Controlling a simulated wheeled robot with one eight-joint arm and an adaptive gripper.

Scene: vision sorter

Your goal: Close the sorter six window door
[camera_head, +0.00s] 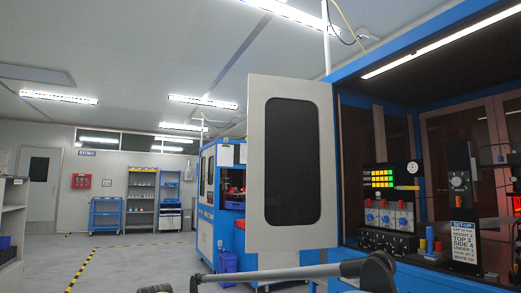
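The window door (257,163) is a pale panel with a tall dark rounded window. It stands open at the left side of the blue sorter cabinet (341,185), swung out to the left, so the cabinet front is uncovered. No handle can be made out on it. A grey link of my arm crosses the bottom of the view, in front of the door's lower edge. My gripper is not recognisable in this view, so its fingers and any contact with the door cannot be seen.
Inside the cabinet are a lit indicator panel (379,178), several switch boxes, coloured cylinders and a setup sign (465,243). Another blue machine (208,190) and a blue bin (227,263) stand behind the door. Open grey floor (140,262) with striped tape lies to the left.

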